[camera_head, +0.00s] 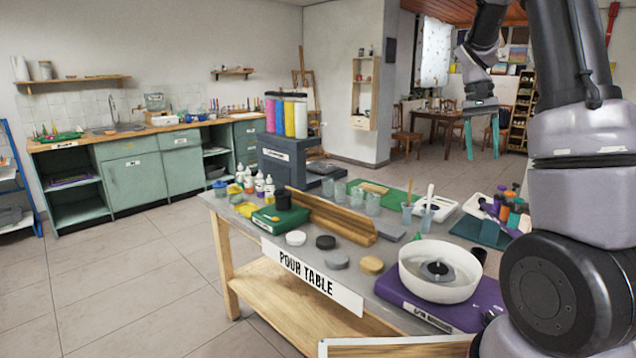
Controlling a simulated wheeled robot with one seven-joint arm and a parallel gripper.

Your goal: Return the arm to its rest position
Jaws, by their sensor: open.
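My arm rises along the right side of the head view, bends over at the top and hangs down to my gripper (482,153). Its two teal fingers point down and stand apart, with nothing between them. It is in the air, in line of sight with the far dining table and chairs, above and behind the pour table (345,268) in the picture. It touches nothing that I can see.
The pour table holds a white bowl (415,268) on a purple base, several cups, paint bottles and a wooden channel (330,215), close to my arm's lower links. A teal counter (125,185) stands at the back left. Open tiled floor (130,270) lies left.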

